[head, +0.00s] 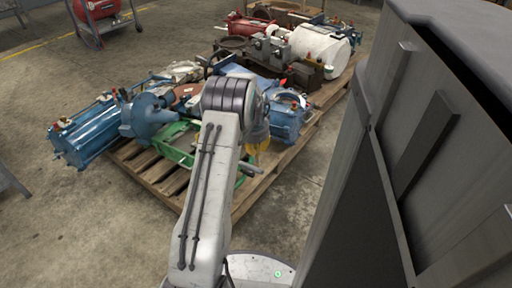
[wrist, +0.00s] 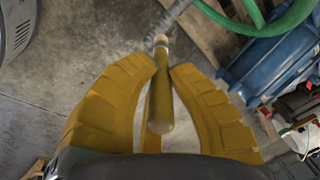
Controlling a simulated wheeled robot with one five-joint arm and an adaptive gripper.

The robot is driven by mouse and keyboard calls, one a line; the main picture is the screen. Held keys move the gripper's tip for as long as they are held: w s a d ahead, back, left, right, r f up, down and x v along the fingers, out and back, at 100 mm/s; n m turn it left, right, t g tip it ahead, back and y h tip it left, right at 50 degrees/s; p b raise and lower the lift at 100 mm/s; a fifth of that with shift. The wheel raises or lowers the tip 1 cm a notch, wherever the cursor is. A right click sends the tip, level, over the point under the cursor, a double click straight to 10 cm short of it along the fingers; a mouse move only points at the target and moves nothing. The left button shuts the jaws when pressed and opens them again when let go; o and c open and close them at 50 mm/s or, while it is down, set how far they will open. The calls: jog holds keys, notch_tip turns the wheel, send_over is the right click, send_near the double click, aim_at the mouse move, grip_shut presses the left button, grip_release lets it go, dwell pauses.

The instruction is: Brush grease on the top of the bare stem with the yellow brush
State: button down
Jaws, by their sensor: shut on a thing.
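My gripper (wrist: 160,75) has two ridged yellow fingers shut on the yellow brush (wrist: 159,105). The handle's rounded end points toward the wrist camera, and a pale band shows at the far end. In the wrist view a blurred grey rod (wrist: 174,14) lies just beyond that end; I cannot tell whether it is the bare stem or whether they touch. In the head view my gripper (head: 257,149) is mostly hidden behind my arm, above the pallet's near edge. A short grey rod (head: 250,168) at the green frame there may be the stem. No grease is discernible.
The wooden pallet (head: 238,206) carries a green frame (head: 180,150), blue valve bodies (head: 287,122), a blue cylinder (head: 86,137) and other machine parts. A grey cabinet-like structure (head: 425,130) fills the right. Concrete floor at left front is clear.

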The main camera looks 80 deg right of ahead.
jog(key=shift+s+a+f+b, duration=0.15)
jog(key=shift+f+b, duration=0.4)
jog(key=shift+f, duration=0.3)
dwell(0.7)
jog(key=shift+s, duration=0.1)
jog(key=shift+p, duration=0.6)
jog(key=s+a, duration=0.3)
jog(key=s, duration=0.3)
jog(key=shift+a+p, duration=0.25)
jog(key=shift+p, duration=0.15)
dwell(3.3)
jog(key=shift+r, duration=0.2)
